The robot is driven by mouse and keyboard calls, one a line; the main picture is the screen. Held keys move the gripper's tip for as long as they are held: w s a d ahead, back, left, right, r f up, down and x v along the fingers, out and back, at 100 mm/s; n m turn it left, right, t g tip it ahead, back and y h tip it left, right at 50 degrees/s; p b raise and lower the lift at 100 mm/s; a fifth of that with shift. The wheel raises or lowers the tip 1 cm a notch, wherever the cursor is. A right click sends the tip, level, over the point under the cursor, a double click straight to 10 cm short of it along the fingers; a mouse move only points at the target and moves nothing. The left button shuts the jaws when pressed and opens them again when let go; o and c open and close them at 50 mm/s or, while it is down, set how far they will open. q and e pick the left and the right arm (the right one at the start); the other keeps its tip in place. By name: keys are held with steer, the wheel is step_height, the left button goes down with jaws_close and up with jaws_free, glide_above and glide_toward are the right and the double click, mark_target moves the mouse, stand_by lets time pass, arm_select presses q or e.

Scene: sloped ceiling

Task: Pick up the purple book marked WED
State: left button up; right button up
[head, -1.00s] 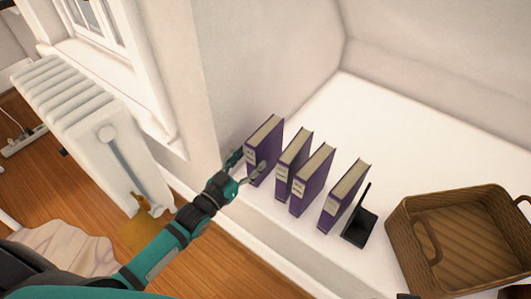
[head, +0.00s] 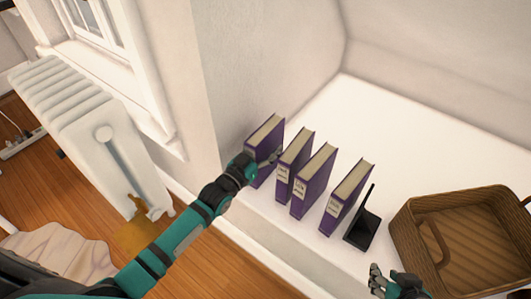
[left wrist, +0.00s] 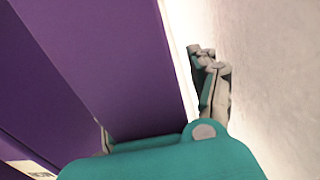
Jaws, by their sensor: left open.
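Several purple books stand upright in a row on a white ledge, their label text too small to read in the head view. The leftmost book (head: 265,134) is by the wall. My left gripper (head: 260,164) is open at its front lower part. In the left wrist view, one finger shows in the gap between a purple book (left wrist: 125,65) and the pale wall; the other finger is mostly hidden. The other books (head: 294,164), (head: 313,180) and (head: 345,197) stand to the right. My right gripper (head: 381,281) is at the bottom right, apart from the books; its jaw opening is unclear.
A black bookend (head: 364,228) stands at the right end of the row. A brown wicker basket (head: 408,225) sits further right. The ledge behind the books is clear. A white radiator (head: 85,115) stands at left. A narrow gap separates the first two books.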

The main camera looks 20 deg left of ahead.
arm_select(q)
jaws_close()
steer(key=shift+r, duration=0.15)
stand_by(0.4)
